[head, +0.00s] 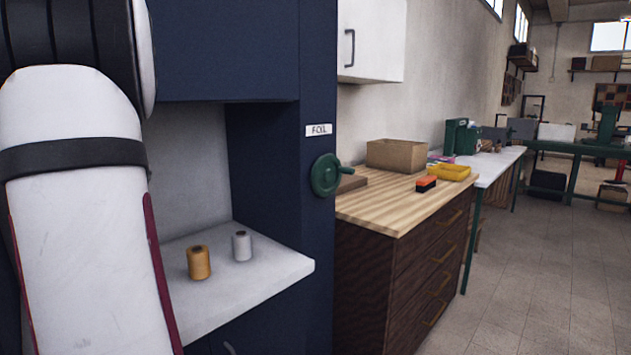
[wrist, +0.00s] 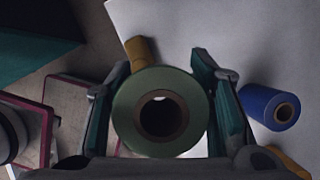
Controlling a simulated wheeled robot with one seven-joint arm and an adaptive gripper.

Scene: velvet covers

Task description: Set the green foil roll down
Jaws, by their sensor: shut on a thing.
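The green foil roll (wrist: 127,112) is in the wrist view, seen end-on with its brown hollow core facing the camera. My gripper (wrist: 162,82) is shut on it, one finger on each side. A pale surface (wrist: 210,28) lies beyond the roll; whether the roll touches it I cannot tell. My gripper and the green roll are not visible in the head view, where my white arm fills the left side.
A blue roll (wrist: 262,103) lies right of my gripper, and a gold roll (wrist: 138,50) just beyond the held roll. In the head view, a gold spool (head: 199,263) and a grey spool (head: 242,247) stand on a white shelf (head: 270,278) beside a "FOIL" label (head: 319,130).

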